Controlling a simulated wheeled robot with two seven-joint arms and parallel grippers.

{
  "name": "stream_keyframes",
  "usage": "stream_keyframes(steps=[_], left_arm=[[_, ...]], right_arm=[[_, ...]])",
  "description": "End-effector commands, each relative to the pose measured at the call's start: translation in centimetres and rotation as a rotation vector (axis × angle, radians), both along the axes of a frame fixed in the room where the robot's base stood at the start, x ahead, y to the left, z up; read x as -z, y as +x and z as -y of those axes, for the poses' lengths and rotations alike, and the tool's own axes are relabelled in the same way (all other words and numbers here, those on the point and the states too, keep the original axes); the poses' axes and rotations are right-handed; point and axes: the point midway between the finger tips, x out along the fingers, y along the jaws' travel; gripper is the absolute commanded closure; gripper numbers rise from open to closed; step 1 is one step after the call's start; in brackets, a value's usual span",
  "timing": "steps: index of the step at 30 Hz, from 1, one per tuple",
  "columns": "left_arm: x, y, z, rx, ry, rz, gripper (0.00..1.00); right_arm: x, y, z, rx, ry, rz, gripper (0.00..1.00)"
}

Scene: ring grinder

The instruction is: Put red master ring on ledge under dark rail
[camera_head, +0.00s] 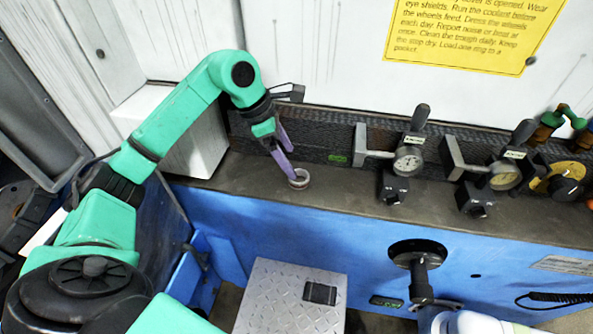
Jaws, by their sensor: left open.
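A small ring (299,179) lies flat on the dark grey ledge (340,196), in front of the dark rail (310,137). It looks grey-brown; I cannot make out a clear red on it. My left gripper (291,163) has purple fingers, reaches down from the left and is open. One fingertip is at the ring's left rim; the other is above and behind it. I cannot tell whether the fingertip touches the ring. My right gripper is not in view.
Two dial gauges (408,161) (506,176) with black handles and brackets stand on the ledge to the right. A yellow dial and coloured fittings (560,122) stand further right. The ledge is clear just right of the ring. A black spindle (419,270) sticks out of the blue front.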

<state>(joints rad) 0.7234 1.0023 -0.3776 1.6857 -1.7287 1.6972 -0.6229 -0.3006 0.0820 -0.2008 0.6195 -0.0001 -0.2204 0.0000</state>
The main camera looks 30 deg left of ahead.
Motion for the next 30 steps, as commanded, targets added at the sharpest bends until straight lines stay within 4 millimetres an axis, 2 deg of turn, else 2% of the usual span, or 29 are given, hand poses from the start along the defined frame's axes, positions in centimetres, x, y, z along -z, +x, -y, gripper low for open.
stream_keyframes(steps=[4,8,23,26,30], left_arm=[[-3.4,-0.7,-1.3,-0.002,0.001,0.002,0.06],[-4.9,-1.0,-1.7,0.0,0.0,0.001,0.06],[-5.2,-1.1,-1.8,0.0,0.0,-0.001,0.06],[-6.2,-1.1,-1.8,0.0,0.0,0.0,0.06],[-9.7,-1.1,-1.8,0.0,0.0,0.0,0.06]], right_arm=[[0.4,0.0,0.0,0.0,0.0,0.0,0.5],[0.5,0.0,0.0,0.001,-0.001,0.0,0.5],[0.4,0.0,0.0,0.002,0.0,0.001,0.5],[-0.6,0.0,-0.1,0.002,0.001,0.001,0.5],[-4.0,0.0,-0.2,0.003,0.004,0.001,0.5]])
